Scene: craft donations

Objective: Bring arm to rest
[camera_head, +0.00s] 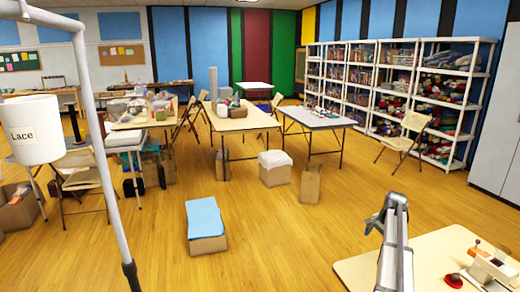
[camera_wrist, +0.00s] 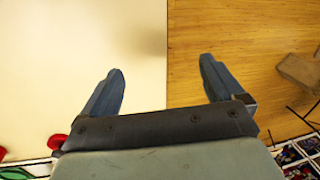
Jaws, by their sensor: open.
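My gripper (camera_wrist: 162,65) is open and empty in the wrist view, its two dark blue-grey fingers spread wide. It points down over the straight edge of a cream table (camera_wrist: 80,60), with tabletop under the left finger and wooden floor under the right. My grey arm (camera_head: 395,245) rises at the lower right of the head view, in front of the same table (camera_head: 365,268). I cannot make out the gripper's fingers there. Nothing is between the fingers.
A red item (camera_head: 453,281) and a small white-and-wood device (camera_head: 492,265) stand on the table's right part. A cardboard box (camera_wrist: 300,72) lies on the floor. A pole and a white "Lace" bin (camera_head: 32,130) stand left. Open floor (camera_head: 290,235) lies between.

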